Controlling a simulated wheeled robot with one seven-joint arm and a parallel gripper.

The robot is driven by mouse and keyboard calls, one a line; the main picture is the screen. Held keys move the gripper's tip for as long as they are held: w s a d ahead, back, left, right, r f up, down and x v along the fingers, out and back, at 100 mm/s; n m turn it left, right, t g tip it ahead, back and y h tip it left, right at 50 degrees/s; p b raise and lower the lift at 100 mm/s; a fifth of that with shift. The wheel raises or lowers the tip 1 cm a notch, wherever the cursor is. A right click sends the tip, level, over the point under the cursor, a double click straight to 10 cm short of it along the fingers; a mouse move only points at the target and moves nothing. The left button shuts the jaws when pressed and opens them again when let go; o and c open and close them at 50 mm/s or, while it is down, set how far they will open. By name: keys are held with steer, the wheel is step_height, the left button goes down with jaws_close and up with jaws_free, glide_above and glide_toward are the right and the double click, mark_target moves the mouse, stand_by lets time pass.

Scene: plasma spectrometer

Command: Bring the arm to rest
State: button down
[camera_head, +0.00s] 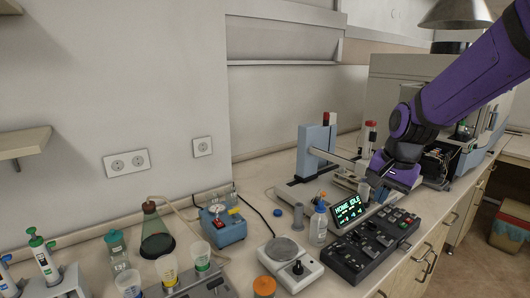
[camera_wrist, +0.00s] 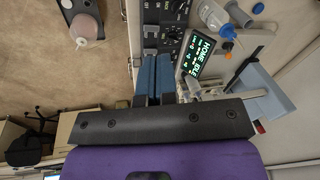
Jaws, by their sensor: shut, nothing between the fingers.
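My purple arm reaches in from the upper right in the head view. My gripper (camera_head: 373,186) hangs over the bench near the back of the control panel (camera_head: 372,243). In the wrist view my gripper (camera_wrist: 153,75) shows two blue-grey fingers side by side, shut with nothing between them. The panel's black buttons (camera_wrist: 165,28) lie beyond the fingertips. The small screen reading "HOME IDLE" (camera_head: 349,209) stands behind the panel and also shows in the wrist view (camera_wrist: 200,54).
A blue-and-white autosampler stand (camera_head: 314,152) and the large spectrometer (camera_head: 400,75) stand behind. A white bottle (camera_head: 318,227), hotplate (camera_head: 290,262), blue pump (camera_head: 222,226), flask (camera_head: 157,240) and cups fill the bench's left and front.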

steer(key=s+d+r+n+t, duration=0.1)
steer(key=s+r+n, duration=0.1)
steer(key=s, duration=0.5)
steer(key=s+d+r+n+t, duration=0.1)
steer(key=s+r+n, duration=0.2)
steer(key=s+r, duration=0.2)
steer(key=s+d+r+n+t+h, duration=0.1)
steer(key=s+r+n, duration=0.1)
steer(key=s, duration=0.9)
steer(key=shift+d+r+n, duration=0.15)
steer(key=shift+r+n, duration=0.15)
steer(key=shift+r, duration=0.45)
